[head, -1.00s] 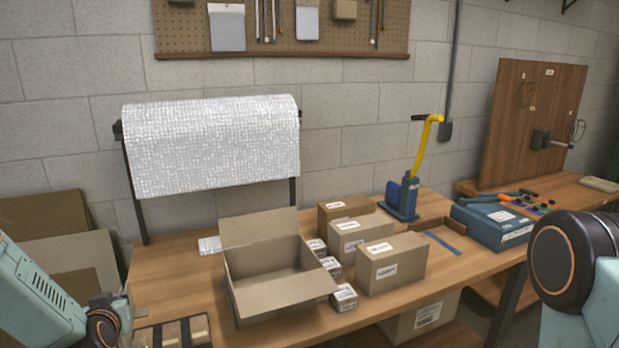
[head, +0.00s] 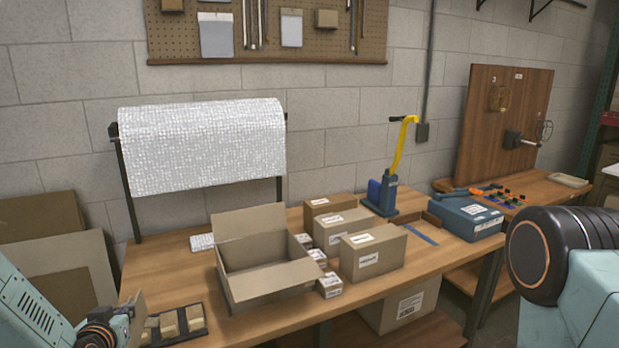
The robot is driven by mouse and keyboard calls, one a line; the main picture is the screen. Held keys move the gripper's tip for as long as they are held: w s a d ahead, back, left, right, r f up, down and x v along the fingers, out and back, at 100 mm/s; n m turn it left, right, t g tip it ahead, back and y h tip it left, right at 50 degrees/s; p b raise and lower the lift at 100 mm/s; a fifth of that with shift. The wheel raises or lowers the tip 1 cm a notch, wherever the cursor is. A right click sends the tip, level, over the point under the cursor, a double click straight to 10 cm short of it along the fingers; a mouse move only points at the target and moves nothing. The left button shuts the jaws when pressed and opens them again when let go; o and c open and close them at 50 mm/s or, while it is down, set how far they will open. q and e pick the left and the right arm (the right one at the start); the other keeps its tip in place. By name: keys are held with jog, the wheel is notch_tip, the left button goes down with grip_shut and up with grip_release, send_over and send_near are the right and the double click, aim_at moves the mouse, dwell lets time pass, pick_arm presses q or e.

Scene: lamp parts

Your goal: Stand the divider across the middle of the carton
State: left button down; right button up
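The open carton (head: 268,296) stands on the bench, flaps spread, its visible inside empty. My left gripper (head: 127,316) is low at the left, left of the carton and beside a dark slotted rack (head: 205,328). A thin upright cardboard panel, which looks like the divider (head: 138,314), is at its fingertips; the gripper appears shut on it, though the fingers are small and partly hidden. The rack holds several tan pieces. My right gripper is out of view; only part of my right arm shows at the right edge.
Several labelled boxes (head: 374,254) stand close along the carton's right side. A bubble-wrap roll (head: 205,145) hangs behind it. A blue tool with a yellow handle (head: 401,150) and a blue case (head: 465,218) are farther right.

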pick_arm(q)
jog(key=s+d+f+m+g+h+b, duration=0.1)
jog(key=s+d+f+m+h+b, duration=0.3)
jog(key=d, duration=0.4)
jog(key=s+d+f+m+g+h+b, duration=0.2)
jog(key=s+d+f+m+h+b, duration=0.2)
jog(key=d+b, duration=0.3)
jog(key=s+d+f+m+g+h+b, duration=0.2)
jog(key=s+d+f+m+h+b, duration=0.2)
jog(key=d, duration=0.5)
jog(key=s+m+h+b, duration=0.1)
jog(key=m+h+b, duration=0.1)
jog(key=shift+h+b, duration=0.3)
jog(key=shift+b, duration=0.05)
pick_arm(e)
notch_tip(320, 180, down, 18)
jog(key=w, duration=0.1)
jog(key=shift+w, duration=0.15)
pick_arm(q)
jog(key=shift+s, duration=0.1)
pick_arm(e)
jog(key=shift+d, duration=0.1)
